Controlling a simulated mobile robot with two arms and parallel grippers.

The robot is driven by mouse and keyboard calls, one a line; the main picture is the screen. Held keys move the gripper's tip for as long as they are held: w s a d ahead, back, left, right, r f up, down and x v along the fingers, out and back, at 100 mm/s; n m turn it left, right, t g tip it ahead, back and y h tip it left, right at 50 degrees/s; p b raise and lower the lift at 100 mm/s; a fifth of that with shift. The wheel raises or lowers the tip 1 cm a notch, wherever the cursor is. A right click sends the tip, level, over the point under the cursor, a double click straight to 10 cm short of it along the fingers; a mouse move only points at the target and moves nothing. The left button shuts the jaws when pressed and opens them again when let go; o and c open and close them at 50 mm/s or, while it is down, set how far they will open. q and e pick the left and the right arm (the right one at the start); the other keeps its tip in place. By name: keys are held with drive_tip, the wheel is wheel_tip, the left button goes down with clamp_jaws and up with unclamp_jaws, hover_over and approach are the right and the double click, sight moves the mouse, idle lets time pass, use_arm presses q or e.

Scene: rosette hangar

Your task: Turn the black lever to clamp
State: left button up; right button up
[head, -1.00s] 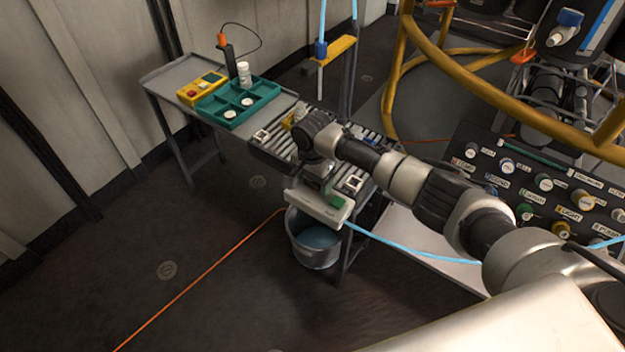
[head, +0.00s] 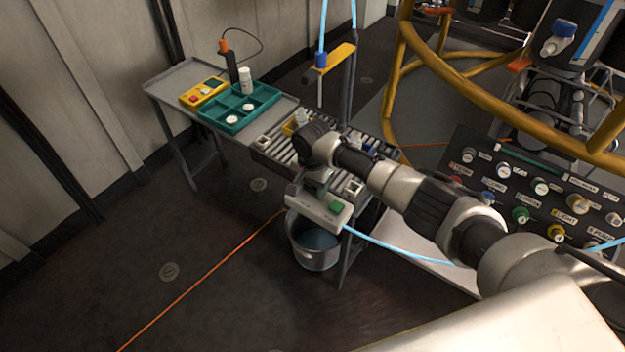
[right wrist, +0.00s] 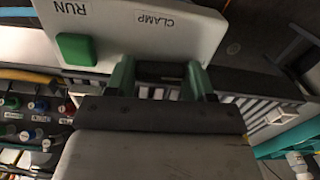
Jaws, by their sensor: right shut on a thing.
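The white control box (head: 318,207) is fixed at the near end of the roller conveyor; it also shows in the right wrist view (right wrist: 190,45), with the labels CLAMP and RUN and a green button (right wrist: 76,49) beside RUN. The black lever (right wrist: 160,70) shows only in part below the CLAMP label, between the green fingertips of my right gripper (right wrist: 159,80). The right gripper is shut on it, and the fingers hide its sides. In the head view my right gripper (head: 315,182) reaches down to the box, and the lever is hidden there. My left gripper is not in view.
The roller conveyor (head: 273,147) carries small white fixtures and a yellow holder. A side table (head: 172,80) holds a teal tray (head: 230,124) and a yellow device (head: 203,91). A bucket (head: 315,256) stands below the box. A knob panel (head: 510,215) is at right.

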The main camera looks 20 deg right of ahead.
drive_tip(key=shift+r+n+p, duration=0.3)
drive_tip(key=shift+n+p, duration=0.1)
drive_tip(key=shift+p, duration=0.35)
drive_tip(key=shift+n, duration=0.3)
drive_tip(key=shift+f+p, duration=0.1)
drive_tip(key=shift+p, duration=0.25)
drive_tip(key=n+p, duration=0.1)
drive_tip(key=n, duration=0.1)
drive_tip(key=shift+s+a+n, duration=0.1)
drive_tip(key=shift+n, duration=0.2)
drive_tip(key=n+p, duration=0.2)
drive_tip(key=n, duration=0.2)
drive_tip(key=shift+s+n, duration=0.15)
drive_tip(key=shift+n, duration=0.15)
drive_tip(key=n+p, duration=0.1)
drive_tip(key=n, duration=0.3)
drive_tip(key=shift+s, duration=0.2)
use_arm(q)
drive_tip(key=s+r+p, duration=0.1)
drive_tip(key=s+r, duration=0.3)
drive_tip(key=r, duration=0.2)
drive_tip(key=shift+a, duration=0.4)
use_arm(e)
drive_tip(key=shift+s+n, duration=0.15)
drive_tip(key=shift+n, duration=2.05)
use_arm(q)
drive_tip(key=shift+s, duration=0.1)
use_arm(e)
drive_tip(key=shift+f, duration=0.1)
